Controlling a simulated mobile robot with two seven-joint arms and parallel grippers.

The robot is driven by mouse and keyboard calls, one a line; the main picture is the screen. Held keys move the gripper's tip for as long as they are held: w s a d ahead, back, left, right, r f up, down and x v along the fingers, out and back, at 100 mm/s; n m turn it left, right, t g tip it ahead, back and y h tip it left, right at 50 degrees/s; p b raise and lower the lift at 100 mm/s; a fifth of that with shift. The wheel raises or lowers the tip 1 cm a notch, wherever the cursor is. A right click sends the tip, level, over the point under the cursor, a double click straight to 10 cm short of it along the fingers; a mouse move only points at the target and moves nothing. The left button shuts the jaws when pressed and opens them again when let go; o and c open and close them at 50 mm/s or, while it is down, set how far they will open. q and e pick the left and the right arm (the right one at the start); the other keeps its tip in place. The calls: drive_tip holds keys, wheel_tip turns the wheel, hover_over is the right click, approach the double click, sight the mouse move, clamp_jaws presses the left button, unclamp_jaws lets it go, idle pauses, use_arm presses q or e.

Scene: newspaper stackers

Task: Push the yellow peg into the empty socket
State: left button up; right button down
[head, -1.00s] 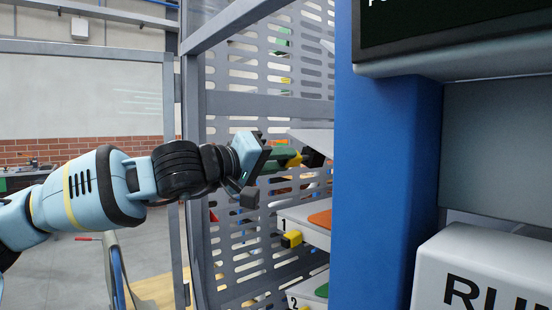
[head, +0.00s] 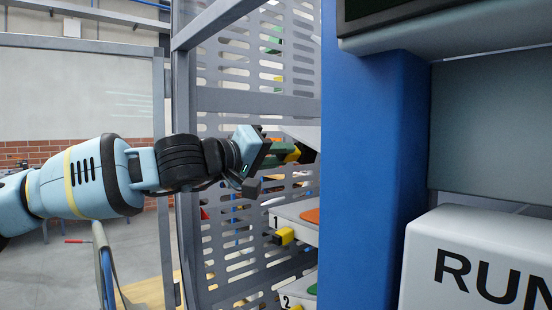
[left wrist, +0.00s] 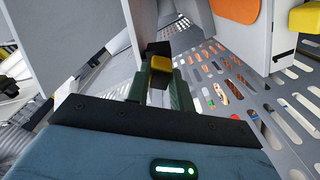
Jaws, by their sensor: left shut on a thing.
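The yellow peg (head: 292,154) is between the green fingers of my left gripper (head: 284,152), which are shut on it. In the left wrist view the peg's yellow end (left wrist: 160,64) shows between the fingertips of the gripper (left wrist: 159,84). A dark block (left wrist: 158,48) lies just beyond the peg; it also shows at the fingertips in the head view (head: 306,155). I cannot tell whether the peg touches it or whether it is the empty socket. My right gripper is not in view.
A white shelf unit marked 1 (head: 289,222) with a yellow peg-like block (head: 284,236) sits below my gripper. A slotted grey panel (head: 235,225) stands behind. A blue column (head: 375,170) and a white RUN box (head: 480,260) stand to the right.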

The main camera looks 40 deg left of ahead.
use_arm(q)
drive_tip(key=o, duration=1)
drive_tip(key=shift+w, duration=0.1)
drive_tip(key=shift+o, duration=0.2)
drive_tip(key=s+b, duration=0.3)
drive_tip(key=s, duration=0.5)
drive_tip(key=shift+a, duration=0.3)
drive_tip(key=shift+s, duration=0.1)
